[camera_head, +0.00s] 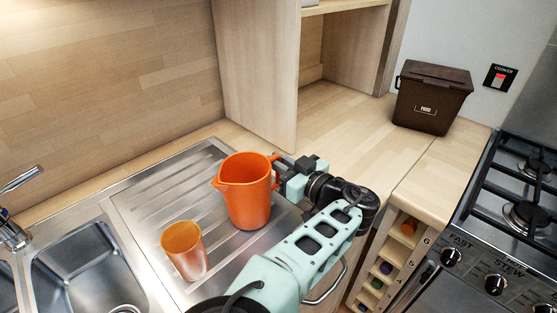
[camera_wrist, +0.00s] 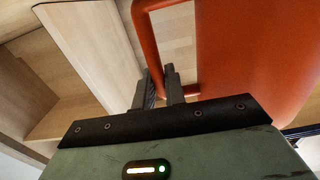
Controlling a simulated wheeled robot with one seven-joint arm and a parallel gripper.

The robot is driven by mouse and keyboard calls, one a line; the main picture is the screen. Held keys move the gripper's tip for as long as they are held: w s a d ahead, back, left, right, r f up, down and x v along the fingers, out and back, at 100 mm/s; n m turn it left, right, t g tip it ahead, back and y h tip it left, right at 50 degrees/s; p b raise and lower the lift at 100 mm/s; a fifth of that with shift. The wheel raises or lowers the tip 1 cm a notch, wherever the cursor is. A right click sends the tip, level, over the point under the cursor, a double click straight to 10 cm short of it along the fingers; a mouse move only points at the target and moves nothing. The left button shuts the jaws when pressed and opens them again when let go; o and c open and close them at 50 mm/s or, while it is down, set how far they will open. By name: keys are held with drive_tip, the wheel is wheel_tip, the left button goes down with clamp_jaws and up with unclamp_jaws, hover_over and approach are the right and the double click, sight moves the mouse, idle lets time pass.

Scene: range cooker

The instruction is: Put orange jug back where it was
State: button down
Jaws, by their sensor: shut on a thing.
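The orange jug (camera_head: 246,191) is upright over the ribbed steel draining board, with its spout to the left and its handle to the right. I cannot tell whether its base touches the board. My gripper (camera_head: 281,176) is at the jug's right side, shut on the handle. In the wrist view the two fingers of my gripper (camera_wrist: 164,86) close around the handle's lower part, and the jug (camera_wrist: 257,62) fills the upper right. The far finger contact is partly hidden in the head view.
An orange cup (camera_head: 184,250) stands on the draining board (camera_head: 150,195), front left of the jug. The sink (camera_head: 80,275) lies left. A brown bin (camera_head: 431,98) stands on the worktop (camera_head: 350,125), with clear room left of it. The cooker (camera_head: 510,220) is at the right.

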drive_tip(key=shift+f, duration=0.2)
drive_tip(key=c, duration=1.4)
unclamp_jaws()
drive_tip(key=shift+f, duration=0.1)
drive_tip(key=shift+p+v, duration=1.55)
drive_tip(key=shift+v, duration=7.1)
